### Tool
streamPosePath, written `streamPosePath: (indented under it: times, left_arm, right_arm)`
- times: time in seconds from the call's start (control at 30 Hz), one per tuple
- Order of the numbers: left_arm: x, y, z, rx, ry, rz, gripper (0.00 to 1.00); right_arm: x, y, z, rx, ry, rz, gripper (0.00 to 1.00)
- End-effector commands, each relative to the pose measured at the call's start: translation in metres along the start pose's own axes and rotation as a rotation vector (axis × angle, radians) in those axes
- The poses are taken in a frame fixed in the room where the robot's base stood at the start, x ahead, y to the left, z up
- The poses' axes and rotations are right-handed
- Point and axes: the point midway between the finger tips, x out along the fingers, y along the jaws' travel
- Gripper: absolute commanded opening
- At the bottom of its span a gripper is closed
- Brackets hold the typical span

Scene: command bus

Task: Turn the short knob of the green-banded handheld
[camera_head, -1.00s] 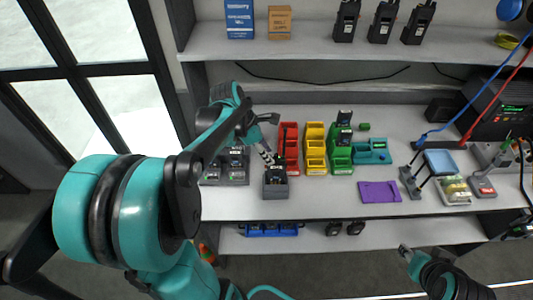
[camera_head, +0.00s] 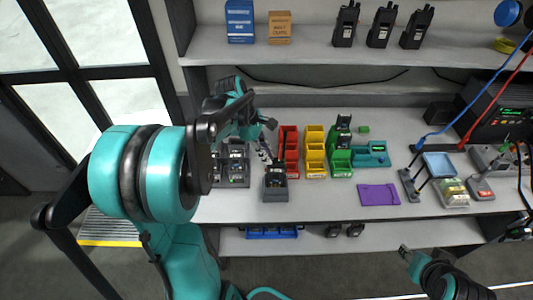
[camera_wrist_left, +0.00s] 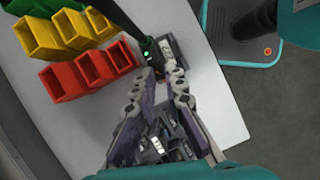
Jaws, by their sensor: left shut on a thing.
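The green-banded handheld (camera_head: 277,170) stands upright in a dark dock (camera_head: 276,190) at the front of the bench. In the left wrist view it is a dark body seen from above, with a small green mark (camera_wrist_left: 146,41) by its long black antenna. My left gripper (camera_head: 266,157) is at the top of the handheld. In the left wrist view its fingertips (camera_wrist_left: 161,76) are close together at the handheld's top, shut on what seems to be the short knob, which they mostly hide. My right gripper (camera_head: 404,252) is at lower right, away from the bench; its opening is unclear.
Red bins (camera_head: 289,150), yellow bins (camera_head: 314,150) and green bins (camera_head: 340,160) stand right of the dock. A multi-bay dock (camera_head: 236,165) stands to its left. A purple mat (camera_head: 379,194) lies to the right. Bare bench (camera_head: 320,200) lies in front of the bins.

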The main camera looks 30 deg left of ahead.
Motion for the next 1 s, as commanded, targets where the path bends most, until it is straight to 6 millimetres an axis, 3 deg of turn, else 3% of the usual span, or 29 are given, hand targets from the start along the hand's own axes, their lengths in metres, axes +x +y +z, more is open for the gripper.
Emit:
streamPosePath:
  times: [0.3, 0.4, 0.77, 1.0]
  left_arm:
    - [0.0, 0.0, 0.0, 0.023, 0.0, -0.01, 0.0]
    - [0.0, 0.0, 0.0, 0.022, 0.0, -0.009, 0.32]
    - [-0.003, 0.0, 0.0, 0.021, 0.0, -0.009, 0.33]
    - [-0.042, 0.001, -0.001, 0.019, 0.0, -0.008, 0.33]
  right_arm:
    - [0.0, 0.0, 0.0, 0.0, 0.0, 0.0, 0.41]
    - [0.0, 0.0, 0.0, 0.0, 0.0, 0.0, 0.41]
    - [0.0, 0.0, 0.0, 0.0, 0.0, 0.0, 0.41]
    - [0.0, 0.0, 0.0, 0.0, 0.0, 0.0, 0.41]
